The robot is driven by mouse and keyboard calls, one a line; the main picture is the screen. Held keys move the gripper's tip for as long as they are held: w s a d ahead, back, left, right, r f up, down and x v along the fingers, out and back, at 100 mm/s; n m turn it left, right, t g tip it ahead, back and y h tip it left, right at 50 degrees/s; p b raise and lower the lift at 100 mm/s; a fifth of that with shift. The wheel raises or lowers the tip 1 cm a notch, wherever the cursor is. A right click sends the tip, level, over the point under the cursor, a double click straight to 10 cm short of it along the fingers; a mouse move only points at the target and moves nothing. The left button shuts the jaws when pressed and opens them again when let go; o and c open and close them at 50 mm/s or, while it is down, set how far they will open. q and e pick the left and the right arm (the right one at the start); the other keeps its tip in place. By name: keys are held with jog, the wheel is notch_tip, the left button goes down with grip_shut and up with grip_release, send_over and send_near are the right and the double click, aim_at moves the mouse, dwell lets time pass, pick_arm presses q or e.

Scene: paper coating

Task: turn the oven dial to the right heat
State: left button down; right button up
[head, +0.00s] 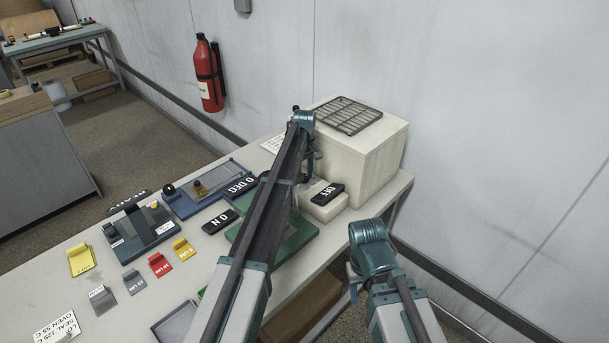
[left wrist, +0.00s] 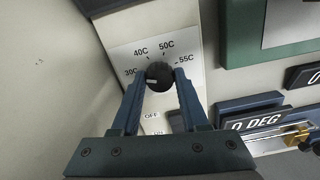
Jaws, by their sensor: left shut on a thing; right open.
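The oven is a cream box (head: 375,153) at the back right of the bench. Its black round dial (left wrist: 159,74) shows in the left wrist view on a pale plate marked 30C, 40C, 50C and 55C. A white mark on the dial faces left, on the 30C side. My left gripper (left wrist: 160,82) is shut on the dial, one finger on each side; in the head view my own arm hides the dial. A card (head: 57,327) at the front left reads "OVEN 55 C". My right gripper (head: 354,282) is open and empty, low beside the bench's right edge.
A wire rack (head: 348,115) lies on the oven. A black OFF tag (head: 328,192) rests on a small pale block beside it. An ON tag (head: 219,222), blue fixtures and several coloured tags cover the bench. A fire extinguisher (head: 209,75) hangs on the wall behind.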

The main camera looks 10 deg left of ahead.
pick_arm(q)
jog(key=m, duration=0.8)
jog(key=shift+m, duration=0.4)
jog(key=m, duration=0.4)
jog(key=shift+m, duration=0.3)
jog(key=m, duration=0.9)
jog(key=shift+m, duration=0.4)
jog(key=m, duration=0.5)
jog(key=shift+m, duration=0.4)
